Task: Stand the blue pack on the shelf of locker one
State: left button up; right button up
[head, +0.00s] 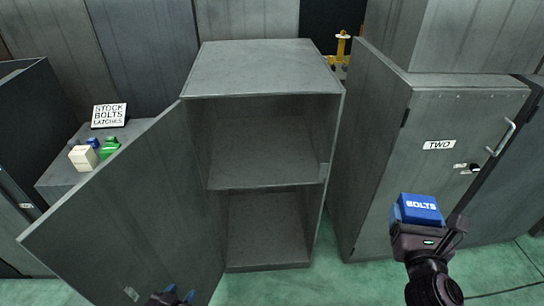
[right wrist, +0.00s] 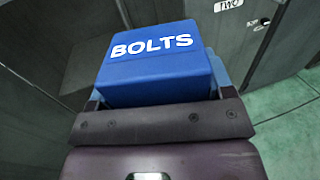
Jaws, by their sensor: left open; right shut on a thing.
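The blue pack (head: 420,208), lettered BOLTS, is held up by my right gripper (head: 422,226) in front of locker two. In the right wrist view the blue pack (right wrist: 160,72) sits upright between the fingers, and the gripper is shut on it. An open grey locker (head: 262,68) stands in the middle, its door (head: 130,215) swung out to the left. Its number is not visible. Inside it a shelf (head: 266,172) divides an upper and a lower space, both empty. My left gripper (head: 172,294) is open and empty at the bottom edge, by the open door.
Locker two (head: 450,150) is closed, with a handle (head: 502,138), right of the open locker. A grey stand (head: 62,172) at the left bears a sign (head: 109,115) and white, green and blue packs. Green floor (head: 345,285) is clear in front.

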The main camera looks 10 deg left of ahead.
aim_at(280, 164)
jog(key=i+l+u, duration=0.15)
jog(key=u, duration=0.2)
jog(key=i+l+u, duration=0.1)
jog(key=l+u, duration=0.3)
jog(key=i+l+u, duration=0.15)
jog(key=i, duration=0.15)
jog(key=i+u, duration=0.15)
jog(key=i, duration=0.15)
